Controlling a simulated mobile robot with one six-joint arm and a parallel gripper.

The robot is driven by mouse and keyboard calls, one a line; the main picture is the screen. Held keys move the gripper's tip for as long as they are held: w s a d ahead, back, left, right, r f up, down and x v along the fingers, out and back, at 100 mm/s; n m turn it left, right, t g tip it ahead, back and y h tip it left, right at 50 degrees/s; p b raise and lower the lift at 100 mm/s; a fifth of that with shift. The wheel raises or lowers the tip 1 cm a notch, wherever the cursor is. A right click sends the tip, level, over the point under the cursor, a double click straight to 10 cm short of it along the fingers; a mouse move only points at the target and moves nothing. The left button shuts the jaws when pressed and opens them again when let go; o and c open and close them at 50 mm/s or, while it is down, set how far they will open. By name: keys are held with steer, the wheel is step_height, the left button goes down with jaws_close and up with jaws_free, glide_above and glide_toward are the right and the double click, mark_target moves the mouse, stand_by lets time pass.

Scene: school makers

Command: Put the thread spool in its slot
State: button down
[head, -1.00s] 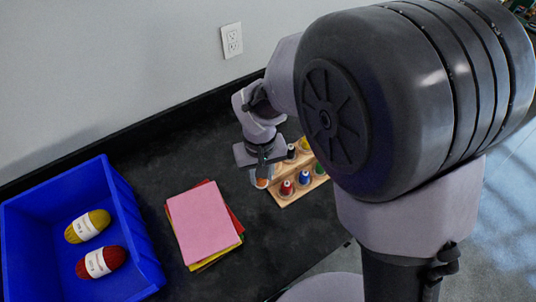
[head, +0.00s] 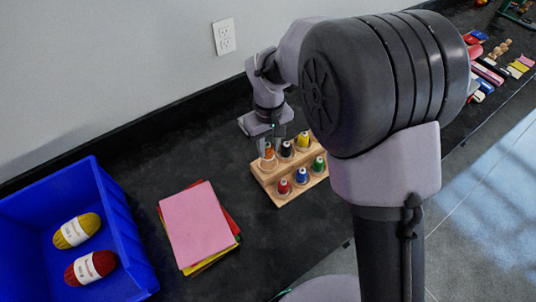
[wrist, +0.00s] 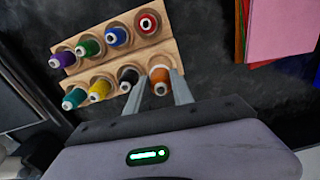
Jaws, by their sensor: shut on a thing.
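The wooden spool rack (head: 270,186) stands on the dark counter with two stepped rows of coloured thread spools. My gripper (wrist: 160,88) is shut on the orange thread spool (wrist: 160,82), one finger on each side of it. The spool is at the end of the rack's row nearest my gripper, beside the black spool (wrist: 129,76). In the head view the orange spool (head: 268,152) is upright at the rack's back left corner, under my gripper. The fingers hide part of the spool's base, and I cannot tell whether it is fully seated.
A stack of coloured sheets, pink on top (head: 195,225), lies left of the rack. A blue bin (head: 120,215) with a yellow and a red yarn ball stands farther left. The wall is behind. Counter between sheets and rack is clear.

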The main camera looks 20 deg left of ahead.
mark_target(268, 155)
steer(key=shift+s+f+b, duration=0.1)
steer(key=shift+f+b, duration=0.7)
steer(key=shift+f, duration=1.3)
steer(key=c, duration=1.1)
jaws_free()
steer(key=shift+r, duration=0.1)
